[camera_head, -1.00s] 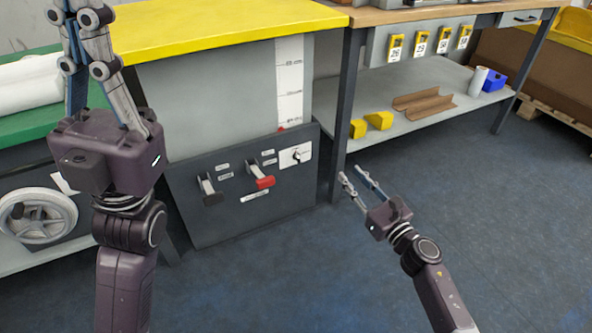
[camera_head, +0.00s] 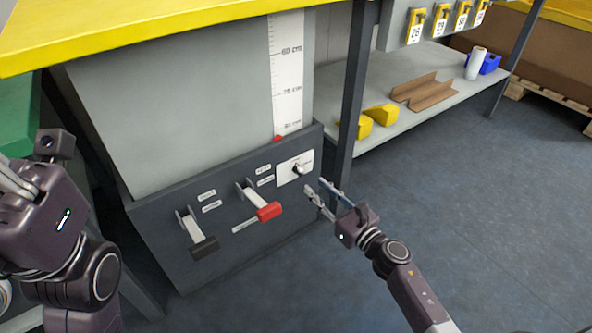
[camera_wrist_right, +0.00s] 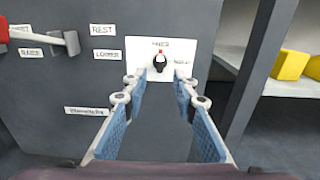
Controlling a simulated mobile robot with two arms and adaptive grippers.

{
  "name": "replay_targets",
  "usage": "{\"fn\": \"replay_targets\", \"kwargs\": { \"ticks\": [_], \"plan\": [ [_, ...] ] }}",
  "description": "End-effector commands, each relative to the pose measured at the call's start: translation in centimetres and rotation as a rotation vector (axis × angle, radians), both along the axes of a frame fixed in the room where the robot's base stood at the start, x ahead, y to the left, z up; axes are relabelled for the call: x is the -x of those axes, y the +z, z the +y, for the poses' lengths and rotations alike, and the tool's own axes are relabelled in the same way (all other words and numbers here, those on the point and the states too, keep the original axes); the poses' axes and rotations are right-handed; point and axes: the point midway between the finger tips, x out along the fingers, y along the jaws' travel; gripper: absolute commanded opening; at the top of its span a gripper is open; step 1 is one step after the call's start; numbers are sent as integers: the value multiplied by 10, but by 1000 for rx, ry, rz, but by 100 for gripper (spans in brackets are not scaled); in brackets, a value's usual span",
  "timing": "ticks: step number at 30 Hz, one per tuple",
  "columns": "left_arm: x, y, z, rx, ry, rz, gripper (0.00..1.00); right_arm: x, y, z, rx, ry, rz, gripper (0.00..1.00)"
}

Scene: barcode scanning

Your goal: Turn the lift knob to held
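The lift knob (camera_head: 298,168) is a small dark knob with a light pointer on a white plate (camera_head: 286,175) at the right end of the dark lift panel. In the right wrist view the knob (camera_wrist_right: 160,64) sits straight ahead, with a red mark above it and labels above and to its right, too small to read surely. My right gripper (camera_head: 315,193) is open and empty, just right of the plate and apart from the knob. Its fingers (camera_wrist_right: 159,85) spread either side below the knob. My left gripper is cut off at the left edge; its fingertips are out of view.
A table leg (camera_head: 352,110) stands right behind my right gripper. A yellow tabletop (camera_head: 150,28) overhangs above. The floor at right is clear.

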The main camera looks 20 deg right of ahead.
Motion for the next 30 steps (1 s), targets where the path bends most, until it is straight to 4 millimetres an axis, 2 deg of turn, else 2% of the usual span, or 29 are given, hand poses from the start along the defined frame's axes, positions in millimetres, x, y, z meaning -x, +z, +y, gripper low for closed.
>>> {"fn": "replay_targets", "kwargs": {
  "ticks": [9, 13, 18, 25, 30],
  "plan": [
    [9, 3, -1, -3, 2, -39, 0, -46, 0, 16, 0, 0, -3, 26],
    [12, 5, -1, -4, 3, -50, 0, -60, 0, 22, 0, 0, -3, 26],
    [14, 7, -2, -5, 4, -58, 0, -68, 0, 25, 1, 0, -3, 26],
    [14, 7, -2, -5, 3, -57, 0, -68, 1, 25, 0, 0, -2, 26],
    [14, 7, -2, -5, 3, -57, 0, -68, 1, 25, 0, 0, -2, 8]
  ]
}}
